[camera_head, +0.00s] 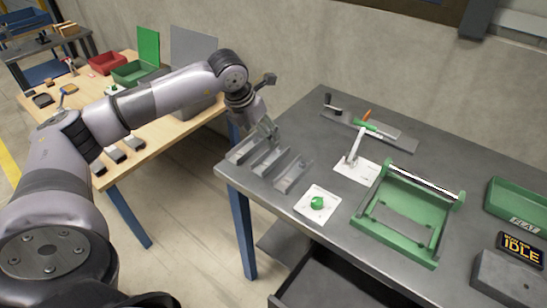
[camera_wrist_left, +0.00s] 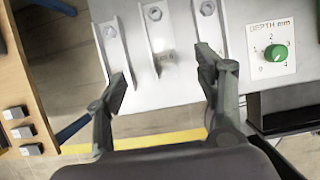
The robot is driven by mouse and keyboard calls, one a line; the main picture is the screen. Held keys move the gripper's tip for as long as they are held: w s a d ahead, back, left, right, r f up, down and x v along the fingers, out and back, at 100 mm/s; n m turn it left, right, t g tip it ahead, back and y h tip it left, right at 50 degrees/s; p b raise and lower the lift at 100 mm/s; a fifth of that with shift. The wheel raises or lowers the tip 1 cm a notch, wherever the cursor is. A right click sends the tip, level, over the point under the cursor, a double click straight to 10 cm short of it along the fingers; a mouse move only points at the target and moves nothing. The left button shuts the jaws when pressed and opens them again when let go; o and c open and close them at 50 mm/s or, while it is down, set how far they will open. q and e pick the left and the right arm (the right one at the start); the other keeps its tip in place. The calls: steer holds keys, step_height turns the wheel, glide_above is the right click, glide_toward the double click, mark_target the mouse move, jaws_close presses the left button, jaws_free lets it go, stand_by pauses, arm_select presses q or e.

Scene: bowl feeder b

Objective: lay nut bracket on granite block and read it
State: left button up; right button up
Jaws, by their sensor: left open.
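Three grey channel-shaped brackets lie side by side at the near left corner of the dark grey table: a left one (camera_head: 245,149), a middle one (camera_head: 268,163) and a right one (camera_head: 292,176). In the left wrist view each shows a hex nut at its far end, with the middle bracket (camera_wrist_left: 155,35) between my fingers. My left gripper (camera_head: 268,130) is open above the brackets, and its two fingers spread apart in the wrist view (camera_wrist_left: 165,75). I see nothing held. A grey block (camera_head: 505,278), possibly the granite block, stands at the lower right. My right gripper is not in view.
A white plate with a green knob (camera_head: 317,202), marked DEPTH mm in the wrist view, lies right of the brackets. A green frame (camera_head: 405,215), a lever device (camera_head: 355,145), a green tray (camera_head: 515,205) and an IDLE display (camera_head: 520,248) stand further right. A wooden table (camera_head: 150,160) is left.

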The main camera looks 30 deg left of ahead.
arm_select(q)
steer(key=p, duration=0.1)
glide_toward(273, 158)
steer(key=shift+w+d+f, duration=0.1)
steer(key=shift+d+f, duration=0.05)
steer(key=shift+f, duration=0.35)
steer(key=p+x, duration=0.2)
steer(key=x, duration=0.2)
steer(key=shift+w+f, duration=0.1)
steer(key=shift+w, duration=0.15)
steer(key=shift+w+f, duration=0.2)
steer(key=shift+f, duration=0.3)
steer(key=shift+f, duration=0.2)
steer(key=shift+c, duration=0.4)
steer(key=shift+c, duration=1.3)
steer(key=c, duration=1.1)
